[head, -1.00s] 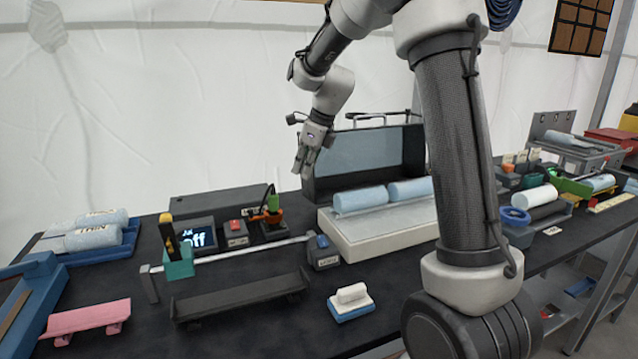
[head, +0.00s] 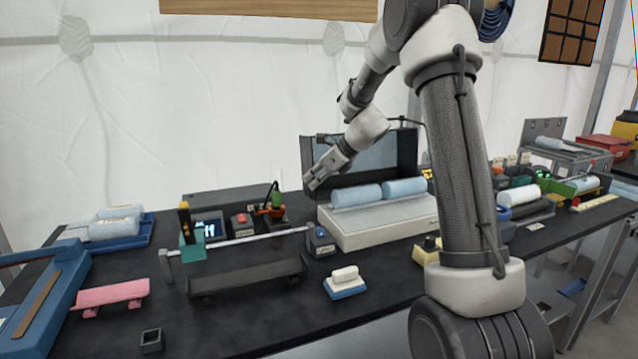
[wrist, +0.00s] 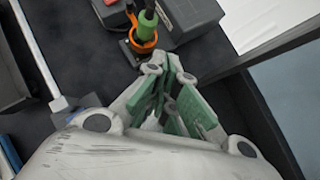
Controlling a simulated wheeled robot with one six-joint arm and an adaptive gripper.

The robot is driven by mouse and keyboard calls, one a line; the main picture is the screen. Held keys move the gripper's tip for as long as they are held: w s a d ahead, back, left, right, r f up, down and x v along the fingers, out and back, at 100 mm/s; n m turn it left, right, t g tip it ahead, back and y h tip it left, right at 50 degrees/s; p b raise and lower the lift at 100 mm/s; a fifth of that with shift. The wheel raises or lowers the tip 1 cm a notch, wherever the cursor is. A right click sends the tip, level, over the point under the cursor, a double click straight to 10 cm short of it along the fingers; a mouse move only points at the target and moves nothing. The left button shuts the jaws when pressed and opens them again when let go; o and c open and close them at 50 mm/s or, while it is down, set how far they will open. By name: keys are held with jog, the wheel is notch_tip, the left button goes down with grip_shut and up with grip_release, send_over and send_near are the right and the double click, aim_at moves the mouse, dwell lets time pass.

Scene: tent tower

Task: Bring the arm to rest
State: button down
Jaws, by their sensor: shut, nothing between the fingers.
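My gripper (head: 313,181) hangs in the air above the table, in front of the dark open-fronted box (head: 312,160) and to the upper left of the two light blue rolls (head: 358,196). It points down and to the left. In the wrist view its green-padded fingers (wrist: 168,85) are closed together with nothing held. Beyond the fingertips, the wrist view shows a green-handled tool in an orange holder (wrist: 143,40) on the dark table.
The black table (head: 120,262) carries a rail with a teal slider (head: 190,250), a dark long tray (head: 245,277), a pink bench-like piece (head: 110,295), a white-and-blue block (head: 345,283) and a blue tray of rolls (head: 150,232). Room above the table's left half is clear.

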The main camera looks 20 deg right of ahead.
jog(key=s+r+n+g+h, duration=0.1)
jog(key=s+r+n, duration=0.2)
jog(key=s+n, duration=0.35)
jog(key=s+r+n+h, duration=0.1)
jog(key=s+r+n, duration=0.2)
jog(key=s, duration=0.6)
jog(key=s+r+n+g+h, duration=0.1)
jog(key=s+r+n, duration=0.2)
jog(key=s+n, duration=0.3)
jog(key=s+d+n+h, duration=0.1)
jog(key=s+d+n, duration=0.1)
jog(key=s+n, duration=0.3)
jog(key=s+d+f+n+h, duration=0.1)
jog(key=s+n, duration=0.5)
jog(key=s, duration=0.8)
jog(key=shift+d+h, duration=0.7)
jog(key=shift+d, duration=0.4)
